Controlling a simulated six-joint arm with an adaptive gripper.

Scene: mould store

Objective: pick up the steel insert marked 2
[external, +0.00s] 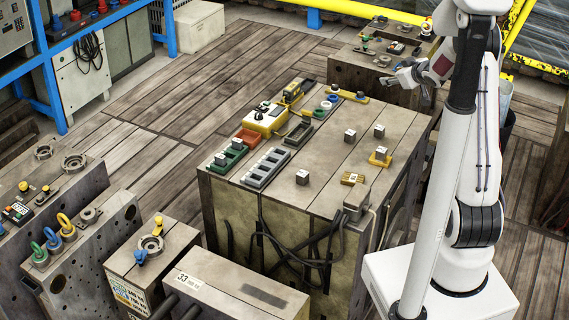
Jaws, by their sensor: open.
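Several small steel cubes stand on top of the large mould block (330,190). One steel insert (350,136) is near the middle, another insert (379,131) is to its right, and a third insert (302,177) is nearer the front. A further insert (381,153) sits on a yellow holder (380,161). Two more steel pieces sit at the green tray (226,160) on the left. The markings are too small to read, so I cannot tell which is 2. My gripper (388,75) is open and empty, held above and beyond the block's far right side, apart from all the inserts.
A grey slotted tray (266,168), a red tray (248,138) and a yellow device (266,117) crowd the block's left side. Dark cables hang down the front. The top's middle is fairly clear.

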